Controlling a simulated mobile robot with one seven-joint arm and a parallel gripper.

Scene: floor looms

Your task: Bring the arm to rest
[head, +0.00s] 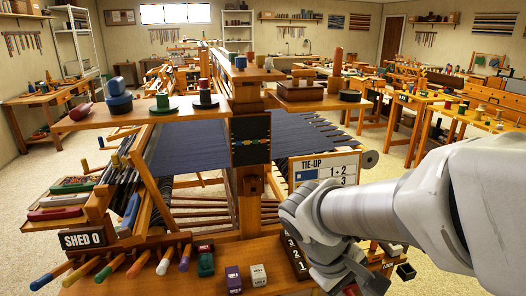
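My arm (385,208) reaches in from the right edge, across the front of the loom. Its grey links bend near the tie-up card (325,168) and turn down toward the bottom edge. I cannot make out my gripper or its fingertips; that end is hidden or below the frame. No held thing shows. The arm covers part of the loom's lower right and the bench top there.
The wooden loom (247,130) with dark blue cloth (190,145) fills the middle. On its front bench are coloured pegs, a green block (206,264), a purple block (233,279) and a white block (258,275).

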